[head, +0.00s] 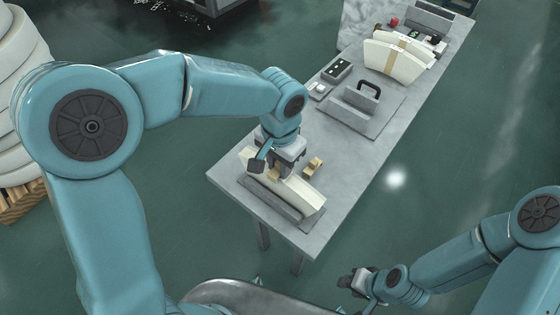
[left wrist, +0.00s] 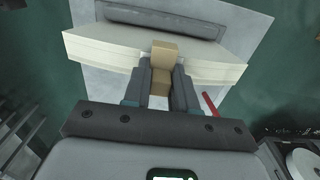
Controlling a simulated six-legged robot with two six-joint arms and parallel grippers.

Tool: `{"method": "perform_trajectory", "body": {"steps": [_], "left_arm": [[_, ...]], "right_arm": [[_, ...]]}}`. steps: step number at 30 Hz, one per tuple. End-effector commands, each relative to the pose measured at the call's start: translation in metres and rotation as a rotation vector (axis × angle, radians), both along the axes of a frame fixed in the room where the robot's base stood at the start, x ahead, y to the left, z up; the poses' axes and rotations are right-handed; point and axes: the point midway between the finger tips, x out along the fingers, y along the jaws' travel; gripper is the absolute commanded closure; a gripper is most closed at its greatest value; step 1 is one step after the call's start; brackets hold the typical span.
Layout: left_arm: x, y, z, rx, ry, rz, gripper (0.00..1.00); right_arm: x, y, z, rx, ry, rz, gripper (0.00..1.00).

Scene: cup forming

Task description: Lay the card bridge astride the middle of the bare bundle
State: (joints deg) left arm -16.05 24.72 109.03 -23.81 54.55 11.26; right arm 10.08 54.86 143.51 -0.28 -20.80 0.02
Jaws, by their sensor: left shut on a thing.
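The bare bundle (head: 305,192) is a curved, cream-white stack standing in a grey holder at the near end of the table. It also shows across the left wrist view (left wrist: 105,50). My left gripper (head: 272,168) is right over its middle, pointing down. In the left wrist view the gripper (left wrist: 160,88) is shut on the tan card bridge (left wrist: 162,52), which lies across the bundle's top edge at about its middle. Whether it rests fully on the bundle is hidden by the fingers. My right gripper (head: 358,282) is off the table, low in the head view; its jaws are unclear.
Another small tan piece (head: 313,165) sits on the table just behind the bundle. Farther back are a grey stand with a black handle (head: 368,90), a dark box (head: 337,70) and a second cream bundle with a tan band (head: 380,57). The table's right side is clear.

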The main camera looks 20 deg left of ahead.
Motion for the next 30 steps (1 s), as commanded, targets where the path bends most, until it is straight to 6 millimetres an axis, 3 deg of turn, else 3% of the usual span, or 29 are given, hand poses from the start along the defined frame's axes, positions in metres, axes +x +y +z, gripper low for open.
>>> {"method": "perform_trajectory", "body": {"steps": [2,3,5,17,20,30], "left_arm": [[0.000,0.000,-0.003,0.000,0.000,0.000,1.00],[0.000,0.000,-0.002,0.000,0.000,0.000,0.64],[0.000,0.000,-0.002,0.000,0.000,0.000,0.44],[0.001,0.000,0.007,0.000,-0.004,0.000,0.44],[0.001,0.000,0.024,-0.001,-0.006,-0.001,0.44],[0.001,0.000,0.114,-0.002,-0.006,0.000,0.44]], "right_arm": [[0.000,0.000,-0.003,0.000,0.000,0.000,0.57],[0.000,0.000,-0.002,0.000,0.000,0.000,0.57],[0.000,0.000,-0.001,0.000,0.000,0.000,0.57],[0.000,0.000,-0.001,0.000,0.000,0.000,0.57],[0.000,0.000,-0.001,0.000,0.000,0.000,0.57],[0.000,0.000,0.004,0.000,0.000,0.000,0.57]]}}
